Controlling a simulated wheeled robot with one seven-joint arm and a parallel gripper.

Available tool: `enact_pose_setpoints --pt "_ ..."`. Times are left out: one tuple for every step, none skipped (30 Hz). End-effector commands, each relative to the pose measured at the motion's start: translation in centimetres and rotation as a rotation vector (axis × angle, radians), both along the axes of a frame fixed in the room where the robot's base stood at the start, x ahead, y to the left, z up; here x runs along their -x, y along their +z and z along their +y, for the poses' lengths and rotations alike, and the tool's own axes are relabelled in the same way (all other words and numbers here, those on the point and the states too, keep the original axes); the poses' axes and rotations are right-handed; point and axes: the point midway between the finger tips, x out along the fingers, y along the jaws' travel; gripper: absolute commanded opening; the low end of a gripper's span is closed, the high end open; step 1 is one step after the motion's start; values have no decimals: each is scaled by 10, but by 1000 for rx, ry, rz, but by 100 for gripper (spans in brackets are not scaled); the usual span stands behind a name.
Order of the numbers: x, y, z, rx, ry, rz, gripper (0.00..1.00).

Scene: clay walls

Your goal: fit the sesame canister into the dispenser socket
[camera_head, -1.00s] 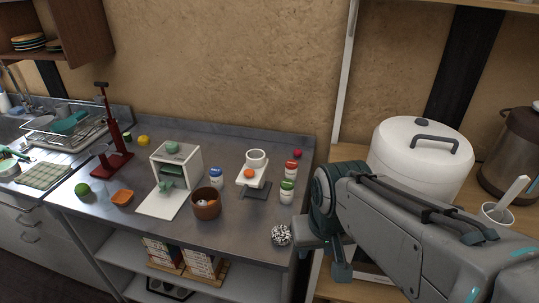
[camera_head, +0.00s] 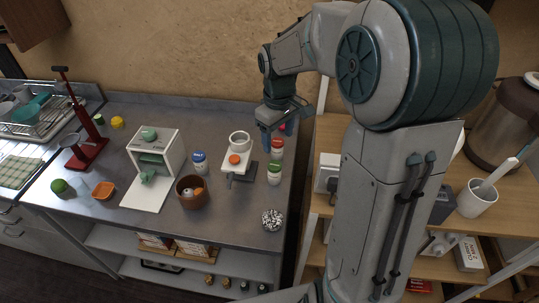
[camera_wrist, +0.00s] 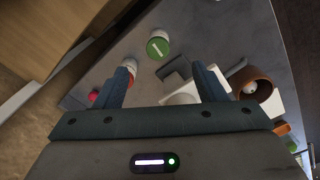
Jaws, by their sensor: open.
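Three white canisters stand upright on the metal counter: red-capped (camera_head: 277,148), green-capped (camera_head: 274,174) and blue-capped (camera_head: 199,162). Their labels are too small to read, so I cannot tell which is sesame. A white stand (camera_head: 232,164) with a round white collar (camera_head: 239,140) on top and an orange disc on its front looks like the dispenser. My gripper (camera_head: 267,136) is open and empty above the counter's back right, close to the red-capped canister. In the wrist view, the green cap (camera_wrist: 158,47) shows beyond and between my open fingers (camera_wrist: 166,75); the white collar is partly hidden.
A brown pot (camera_head: 191,202), a white box-shaped device (camera_head: 148,194) and a speckled ball (camera_head: 272,220) stand nearby. A red ball (camera_wrist: 93,95) lies by the wall. A red press (camera_head: 88,150) stands left. Wooden shelving (camera_head: 330,137) adjoins the right.

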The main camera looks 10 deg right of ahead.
Motion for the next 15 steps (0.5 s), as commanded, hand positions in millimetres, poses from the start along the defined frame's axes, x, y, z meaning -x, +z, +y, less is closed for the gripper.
enact_pose_setpoints --pt "-7 0 -1 -7 17 7 64" --pt "-9 0 -1 -10 26 11 64" --pt "-12 -2 -2 -13 34 13 64" --pt "-13 -3 -2 -14 39 15 64" --pt "-14 -5 -2 -16 43 16 64" --pt "-15 -9 -2 -17 47 17 64" --pt "-15 -13 -2 -18 48 19 64" --pt "-15 -18 -2 -19 49 21 64" --pt "-15 -26 -2 -18 48 21 64" --pt "-15 -32 -2 -19 48 21 64" --pt "-15 -38 -1 -18 49 21 64" --pt "-15 -47 -2 -18 49 21 64" --pt "-15 -53 -2 -18 49 21 64" --pt "-15 -58 -1 -19 48 21 64" --pt "-14 -66 -1 -18 47 21 64"
